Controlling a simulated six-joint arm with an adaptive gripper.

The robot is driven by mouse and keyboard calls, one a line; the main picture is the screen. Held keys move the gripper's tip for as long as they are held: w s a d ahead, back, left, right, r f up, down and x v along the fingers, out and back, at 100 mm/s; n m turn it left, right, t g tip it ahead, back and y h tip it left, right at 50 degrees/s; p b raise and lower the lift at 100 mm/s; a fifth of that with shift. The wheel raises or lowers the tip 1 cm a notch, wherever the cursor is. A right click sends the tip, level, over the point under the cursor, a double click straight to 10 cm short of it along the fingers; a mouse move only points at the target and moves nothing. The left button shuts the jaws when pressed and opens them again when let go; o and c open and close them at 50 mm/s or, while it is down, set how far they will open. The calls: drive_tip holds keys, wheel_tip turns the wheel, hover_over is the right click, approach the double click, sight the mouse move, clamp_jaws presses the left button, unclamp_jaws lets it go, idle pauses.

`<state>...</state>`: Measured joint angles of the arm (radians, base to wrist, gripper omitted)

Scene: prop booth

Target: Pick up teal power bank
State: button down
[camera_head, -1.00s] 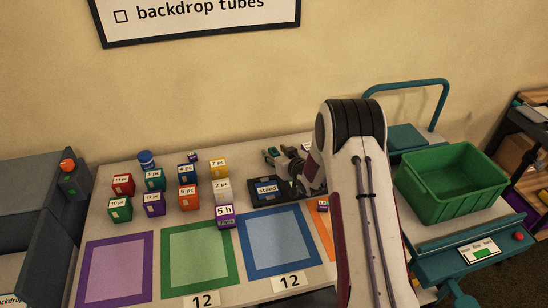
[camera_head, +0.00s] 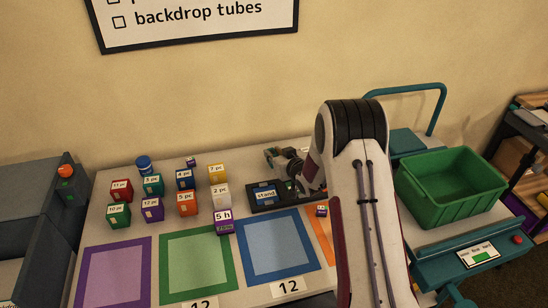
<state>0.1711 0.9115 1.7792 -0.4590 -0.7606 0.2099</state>
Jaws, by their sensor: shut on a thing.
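My gripper (camera_head: 285,162) is at the back of the table, above and behind the black stand tray (camera_head: 254,207), partly hidden by my own arm. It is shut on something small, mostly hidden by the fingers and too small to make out. I cannot make out a teal power bank for certain anywhere in view. The stand tray has a blue panel labelled "stand".
Several coloured numbered boxes, such as a teal one (camera_head: 153,185) and an orange one (camera_head: 187,203), stand left of my gripper. Purple, green and blue mats (camera_head: 248,266) lie in front. A green bin (camera_head: 452,205) stands on a trolley at right.

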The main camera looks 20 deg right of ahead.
sight(274, 154)
drive_tip(key=shift+r, duration=4.15)
